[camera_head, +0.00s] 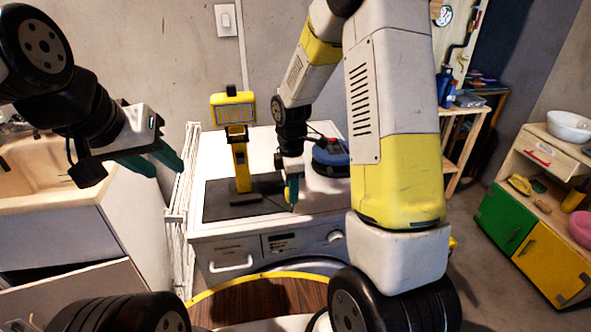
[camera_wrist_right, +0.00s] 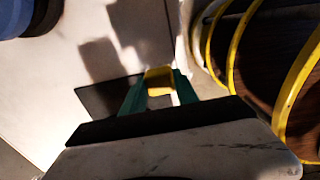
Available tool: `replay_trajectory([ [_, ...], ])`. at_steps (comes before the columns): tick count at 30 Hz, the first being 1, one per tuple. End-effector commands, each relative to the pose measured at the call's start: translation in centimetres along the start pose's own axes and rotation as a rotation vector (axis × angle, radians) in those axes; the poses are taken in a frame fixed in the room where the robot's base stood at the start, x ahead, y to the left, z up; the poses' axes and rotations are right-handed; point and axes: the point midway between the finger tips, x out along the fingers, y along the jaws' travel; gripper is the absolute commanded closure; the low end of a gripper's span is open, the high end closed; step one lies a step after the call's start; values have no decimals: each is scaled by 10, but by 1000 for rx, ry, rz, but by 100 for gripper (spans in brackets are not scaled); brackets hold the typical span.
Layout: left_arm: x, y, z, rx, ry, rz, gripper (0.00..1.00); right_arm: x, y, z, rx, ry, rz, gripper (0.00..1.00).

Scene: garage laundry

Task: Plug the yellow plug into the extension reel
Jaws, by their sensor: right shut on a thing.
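The yellow plug (camera_wrist_right: 158,76) sits between the green fingers of my right gripper (camera_wrist_right: 160,92) in the right wrist view. The right gripper (camera_head: 291,192) is shut on it above the front part of the white washing machine top, near the dark mat; the plug is mostly hidden in the head view. The blue and black extension reel (camera_head: 332,158) lies on the machine top to the right of this gripper, partly behind my right arm. A blue part of it shows in the right wrist view's corner (camera_wrist_right: 14,18). My left gripper (camera_head: 166,168) is empty, its green fingers apart, left of the machine.
A yellow work lamp (camera_head: 235,112) stands on the dark mat (camera_head: 218,203) on the machine. A white drying rack (camera_head: 178,215) stands by the machine's left side, beside a sink (camera_head: 45,172). A shelf with green and yellow doors (camera_head: 545,258) stands at right.

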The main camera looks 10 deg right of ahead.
Motion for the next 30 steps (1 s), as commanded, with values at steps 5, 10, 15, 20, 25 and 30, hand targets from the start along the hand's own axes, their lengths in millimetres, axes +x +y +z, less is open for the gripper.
replay_trajectory([
  [5, 0, 0, 0, 0, 0, 0, 64, -4, -29, -35, -6, 0, 0, 100],
  [10, 0, 0, 0, 0, 0, 0, 64, -7, -46, -54, -3, 0, 1, 100],
  [15, 0, 0, 0, 0, 0, 0, 64, -7, -52, -62, -1, 0, 1, 100],
  [20, 0, 0, 0, 0, 0, 0, 64, -7, -53, -62, 0, 0, 1, 100],
  [25, 0, 0, 0, 0, 0, 0, 64, -7, -53, -62, 0, 0, 1, 100],
  [30, 0, 0, 0, 0, 0, 0, 64, -8, -51, -61, 4, 0, 1, 100],
])
